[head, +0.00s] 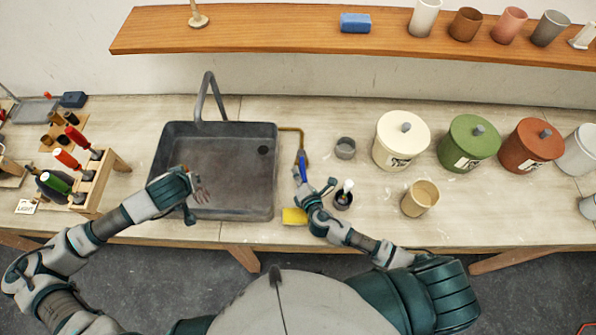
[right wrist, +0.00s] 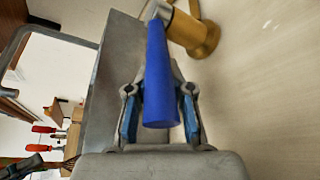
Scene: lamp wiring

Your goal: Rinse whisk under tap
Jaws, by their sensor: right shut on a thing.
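The grey sink (head: 225,160) is set in the worktop with a curved grey spout (head: 207,92) at its back. A brass tap fitting (head: 291,129) runs along its right side. It has a blue lever handle (head: 302,166), which fills the middle of the right wrist view (right wrist: 158,75). My right gripper (head: 304,184) is shut on that handle, with one finger on each side. My left gripper (head: 190,187) is over the sink's left front part. A small pale wiry shape beside it, perhaps the whisk (head: 203,194), is too small to be sure of. Whether the left fingers hold it is unclear.
A yellow sponge (head: 294,216) lies at the sink's front right corner. A dark pot with a white-topped tool (head: 344,194), a grey cup (head: 345,148) and a tan cup (head: 420,198) stand to the right. A wooden tool rack (head: 101,178) stands left of the sink.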

